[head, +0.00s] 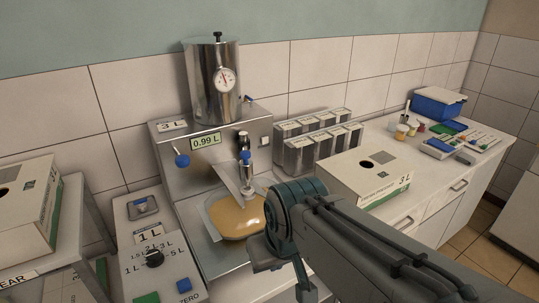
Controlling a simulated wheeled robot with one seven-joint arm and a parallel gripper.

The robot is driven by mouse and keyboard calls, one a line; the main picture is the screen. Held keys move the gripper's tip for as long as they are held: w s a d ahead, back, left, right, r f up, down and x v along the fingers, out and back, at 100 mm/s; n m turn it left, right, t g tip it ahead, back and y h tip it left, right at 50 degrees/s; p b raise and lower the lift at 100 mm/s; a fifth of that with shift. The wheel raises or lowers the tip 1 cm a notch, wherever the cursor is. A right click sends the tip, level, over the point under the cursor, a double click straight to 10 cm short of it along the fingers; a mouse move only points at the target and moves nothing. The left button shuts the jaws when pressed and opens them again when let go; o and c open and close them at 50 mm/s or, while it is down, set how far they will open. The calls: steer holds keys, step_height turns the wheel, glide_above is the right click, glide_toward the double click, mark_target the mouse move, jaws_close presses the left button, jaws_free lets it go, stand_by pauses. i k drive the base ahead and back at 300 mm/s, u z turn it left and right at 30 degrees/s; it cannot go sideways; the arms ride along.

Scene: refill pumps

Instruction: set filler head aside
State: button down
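The filler head (246,172), a slim metal piece with blue parts, is at the front of the steel filling machine (205,165). Its lower end is at the top of a clear pouch (235,215) filled with amber liquid. I cannot tell whether the head is seated on the pouch's spout. The pouch lies tilted on the machine's front support. My arm reaches in from the lower right, and its dark rounded joint is just right of the pouch. My gripper's fingers do not show.
The machine's display reads 0.99 L. A control box (160,262) with a black knob stands at left. Several metal-grey packs (300,155) stand behind the right carton. A blue box (437,106) and small jars are farther right.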

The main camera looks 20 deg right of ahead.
mark_target(247, 175)
steer(key=z, duration=0.15)
steer(key=i, duration=0.3)
steer(key=z, duration=0.55)
steer(key=k, duration=1.3)
steer(key=z, duration=1)
steer(key=i, duration=1.05)
steer(key=u, duration=0.65)
steer(key=i, duration=0.3)
steer(key=u, duration=0.35)
